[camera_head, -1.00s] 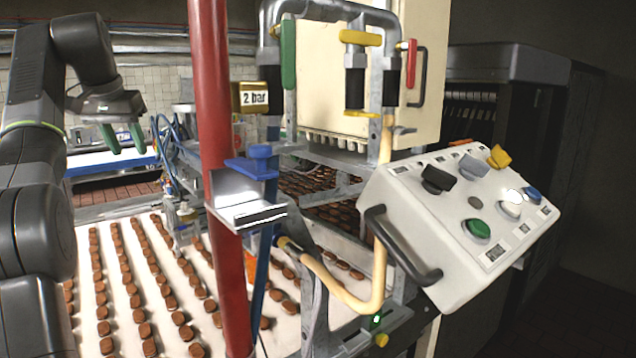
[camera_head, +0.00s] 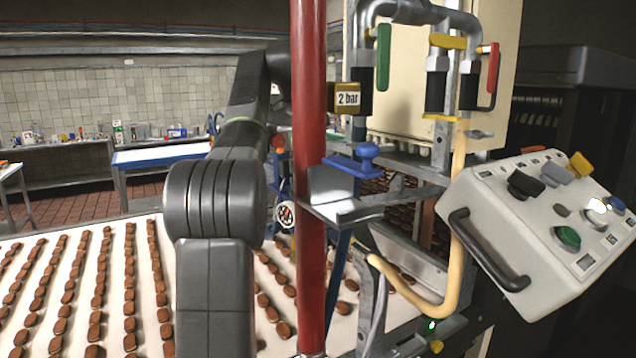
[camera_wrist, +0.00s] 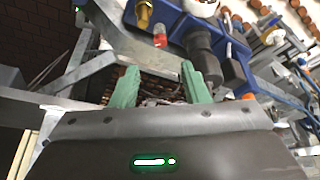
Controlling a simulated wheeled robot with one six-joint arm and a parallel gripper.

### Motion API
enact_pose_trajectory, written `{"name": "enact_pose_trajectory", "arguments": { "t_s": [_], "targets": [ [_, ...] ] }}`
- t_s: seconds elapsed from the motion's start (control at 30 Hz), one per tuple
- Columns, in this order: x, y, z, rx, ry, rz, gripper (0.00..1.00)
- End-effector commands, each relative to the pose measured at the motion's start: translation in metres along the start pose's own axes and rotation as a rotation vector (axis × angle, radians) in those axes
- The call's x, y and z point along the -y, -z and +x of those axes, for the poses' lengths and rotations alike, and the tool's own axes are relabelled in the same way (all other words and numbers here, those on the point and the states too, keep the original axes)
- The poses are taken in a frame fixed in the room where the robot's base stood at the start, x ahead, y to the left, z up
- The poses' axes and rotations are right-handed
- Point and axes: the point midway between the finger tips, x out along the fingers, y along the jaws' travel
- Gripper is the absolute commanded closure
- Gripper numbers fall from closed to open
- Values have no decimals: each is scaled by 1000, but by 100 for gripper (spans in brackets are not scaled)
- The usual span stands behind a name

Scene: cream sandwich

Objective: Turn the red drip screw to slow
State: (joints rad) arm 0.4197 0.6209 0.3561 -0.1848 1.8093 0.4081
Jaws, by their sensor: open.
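In the wrist view my gripper (camera_wrist: 157,78) is open, its two green fingers apart with nothing held between them. Beyond the fingertips is a small red part (camera_wrist: 160,40) with a pale section, beside a brass fitting (camera_wrist: 144,13); it may be the red drip screw, but I cannot tell its setting. The fingers do not appear to touch it. In the head view my gripper is hidden behind my arm and the red pipe. A round red part (camera_head: 278,143) shows left of that pipe; I cannot tell if it is the same part.
The red upright pipe (camera_head: 309,180) stands close to my arm. A blue-handled bracket (camera_head: 352,162), a pressure gauge (camera_head: 285,214) and the control panel (camera_head: 520,262) are nearby. Rows of brown biscuits lie on the white belt (camera_head: 72,290). Dark hardware (camera_wrist: 205,50) crowds the fingers' right side.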

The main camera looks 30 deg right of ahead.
Motion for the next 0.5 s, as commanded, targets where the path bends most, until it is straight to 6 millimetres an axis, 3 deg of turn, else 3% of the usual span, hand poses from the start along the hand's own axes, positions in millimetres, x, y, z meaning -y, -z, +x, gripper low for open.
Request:
{"name": "enact_pose_trajectory", "arguments": {
  "t_s": [0.3,0.5],
  "targets": [
    [-1,-1,64,4,-1,0,59],
    [0,0,88,2,-1,0,59]
  ]
}}
